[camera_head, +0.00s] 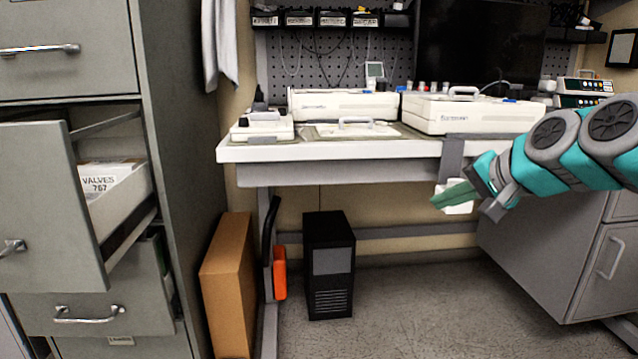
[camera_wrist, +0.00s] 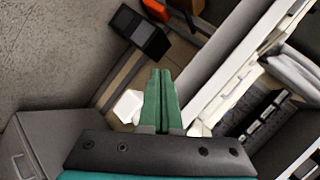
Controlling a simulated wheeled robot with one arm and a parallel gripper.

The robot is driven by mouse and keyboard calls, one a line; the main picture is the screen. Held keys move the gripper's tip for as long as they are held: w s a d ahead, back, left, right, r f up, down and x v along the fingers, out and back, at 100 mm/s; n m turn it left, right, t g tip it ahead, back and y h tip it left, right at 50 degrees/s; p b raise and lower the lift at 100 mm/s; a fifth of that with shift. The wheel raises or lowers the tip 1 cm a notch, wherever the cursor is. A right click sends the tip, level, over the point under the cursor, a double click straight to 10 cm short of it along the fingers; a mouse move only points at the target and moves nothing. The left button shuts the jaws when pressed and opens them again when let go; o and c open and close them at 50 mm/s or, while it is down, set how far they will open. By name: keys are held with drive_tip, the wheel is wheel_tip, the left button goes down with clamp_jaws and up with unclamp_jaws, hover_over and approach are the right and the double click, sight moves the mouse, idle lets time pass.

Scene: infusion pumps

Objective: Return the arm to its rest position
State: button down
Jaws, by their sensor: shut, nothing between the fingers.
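My gripper (camera_head: 436,203) is in front of the workbench, at the right in the head view, a little below the tabletop. Its green fingers point left and are shut with nothing between them. They also show together in the wrist view (camera_wrist: 160,75), pointing towards the bench's underside and the floor. My teal and grey arm reaches in from the right edge of the head view. A white piece (camera_head: 455,197) shows behind the fingers; I cannot tell what it is.
The workbench (camera_head: 330,152) carries white pump units (camera_head: 343,104). A black computer tower (camera_head: 329,264) and a cardboard box (camera_head: 229,286) stand below it. A filing cabinet with an open drawer (camera_head: 50,205) is at left. A grey cabinet (camera_head: 545,250) stands at right. Floor between is clear.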

drive_tip(key=s+a+f+n+g+p, duration=0.1)
drive_tip(key=s+a+f+n+g, duration=0.2)
drive_tip(key=s+a+f, duration=0.45)
drive_tip(key=s+f+n+g+h+p, duration=0.1)
drive_tip(key=s+f+g, duration=0.2)
drive_tip(key=s+f, duration=0.2)
drive_tip(key=s+f+n+g+h+p, duration=0.1)
drive_tip(key=s+f, duration=0.4)
drive_tip(key=s, duration=0.7)
drive_tip(key=s+f+n+g+h+p, duration=0.1)
drive_tip(key=s+f+n+g+h, duration=0.1)
drive_tip(key=s, duration=0.7)
wheel_tip(320, 180, down, 4)
drive_tip(key=n+g, duration=0.1)
drive_tip(key=g, duration=0.1)
drive_tip(key=shift+r+g+h+p, duration=0.2)
drive_tip(key=shift+g+h+p, duration=0.1)
drive_tip(key=shift+h+p, duration=0.1)
